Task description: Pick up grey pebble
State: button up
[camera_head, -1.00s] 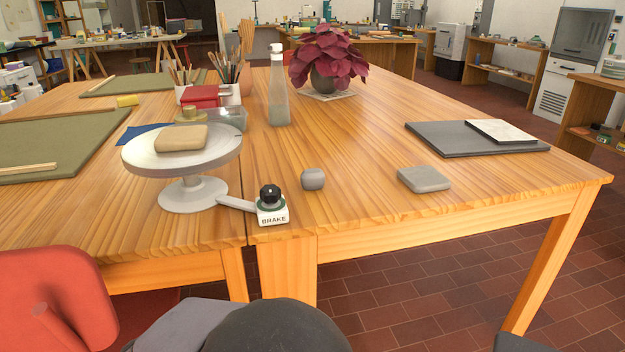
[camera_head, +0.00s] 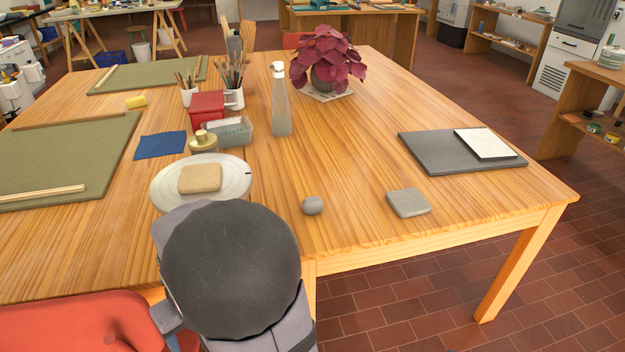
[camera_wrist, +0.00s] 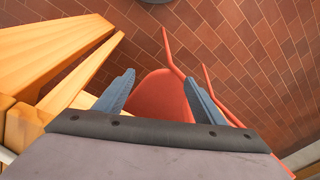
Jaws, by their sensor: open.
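The grey pebble (camera_head: 313,205) is small and rounded. It rests on the wooden table near its front edge, just right of my arm in the head view. A flatter, squarish grey block (camera_head: 408,202) lies to its right. My gripper (camera_wrist: 160,92) shows in the wrist view with its two blue-grey fingers spread apart and nothing between them. It is over a red chair and the tiled floor, beside the table's edge. The pebble is not in the wrist view. In the head view my arm hides the gripper's fingers.
The wheel (camera_head: 232,177) with a tan clay block (camera_head: 200,178) stands left of the pebble, partly behind my arm. The table around the pebble is clear.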

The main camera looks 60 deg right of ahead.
jog(key=w+d+r+m+t+h+p, duration=0.25)
jog(key=d+r+m+p, duration=0.25)
jog(key=d+r+p, duration=1.6)
jog(key=m+g+h+b, duration=0.1)
jog(key=m+h+b, duration=0.1)
jog(key=b, duration=0.6)
send_over(313, 201)
jog(key=s+a, duration=0.2)
notch_tip(313, 201, down, 6)
jog(key=shift+y, duration=0.25)
jog(key=shift+p+x, duration=1.15)
jog(key=shift+x, duration=2.75)
jog(key=c, duration=1.2)
